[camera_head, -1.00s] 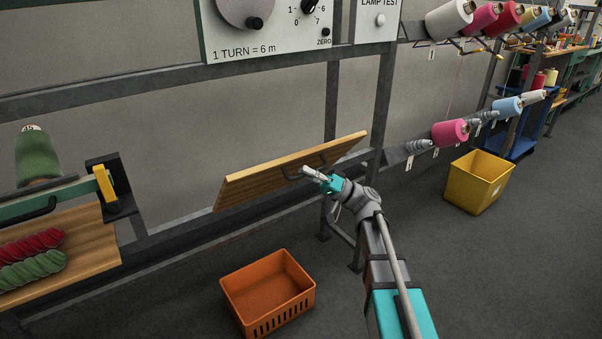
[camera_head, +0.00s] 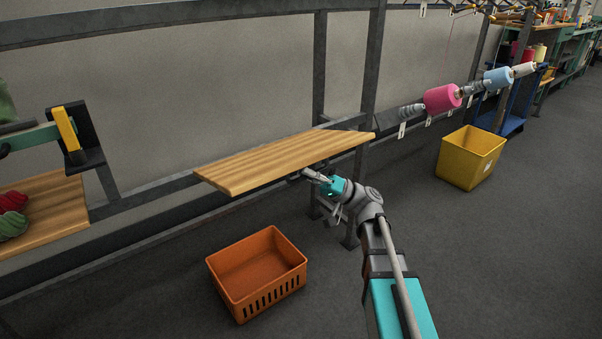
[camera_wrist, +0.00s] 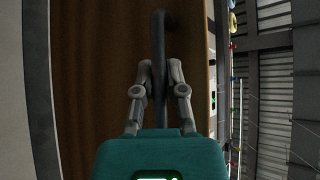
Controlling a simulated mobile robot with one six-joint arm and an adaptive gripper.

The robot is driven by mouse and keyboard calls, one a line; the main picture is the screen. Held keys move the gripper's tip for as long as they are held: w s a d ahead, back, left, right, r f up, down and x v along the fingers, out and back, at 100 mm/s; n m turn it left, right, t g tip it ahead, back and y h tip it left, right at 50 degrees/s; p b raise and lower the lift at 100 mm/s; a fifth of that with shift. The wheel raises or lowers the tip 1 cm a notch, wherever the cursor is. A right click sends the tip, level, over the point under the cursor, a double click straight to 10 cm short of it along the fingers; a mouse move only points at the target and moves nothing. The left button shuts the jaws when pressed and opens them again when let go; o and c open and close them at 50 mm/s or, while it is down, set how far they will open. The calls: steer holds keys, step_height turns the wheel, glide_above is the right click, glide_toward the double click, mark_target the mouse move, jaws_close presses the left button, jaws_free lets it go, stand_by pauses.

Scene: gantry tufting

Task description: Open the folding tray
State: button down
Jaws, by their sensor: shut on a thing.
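The folding tray (camera_head: 285,160) is a long wooden board joined to the dark gantry frame. In the head view it stands out from the frame and lies about level, its top face showing. My gripper (camera_head: 309,174) is at the tray's front edge, just below it, shut on the tray's dark handle. In the wrist view the fingers (camera_wrist: 157,72) close around the dark handle bar (camera_wrist: 160,35), with the brown wooden face of the tray (camera_wrist: 95,80) behind it. In the head view most of the handle is hidden under the tray edge.
An orange crate (camera_head: 230,292) stands on the floor below the tray, to its left. A yellow bin (camera_head: 468,160) stands on the floor at right. A pink yarn cone (camera_head: 442,98) sits on the frame to the right. Another wooden shelf (camera_head: 60,215) is at far left.

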step_height(320, 180, down, 6)
steer(key=b, duration=0.5)
steer(key=shift+s+f, duration=0.15)
steer(key=shift+s, duration=0.1)
steer(key=shift+d, duration=0.1)
steer(key=c, duration=0.7)
jaws_free()
steer(key=shift+w, duration=0.1)
steer(key=shift+w+d+f+b, duration=1.3)
steer(key=shift+d+f+b, duration=0.05)
steer(key=shift+f+b, duration=0.55)
steer(key=shift+w+d+f+b, duration=1.25)
steer(key=shift+d+f+b, duration=0.15)
steer(key=shift+f+b, duration=0.45)
steer(key=shift+w+d+f+b, duration=1.35)
steer(key=shift+f+b, duration=0.4)
steer(key=shift+b, duration=0.2)
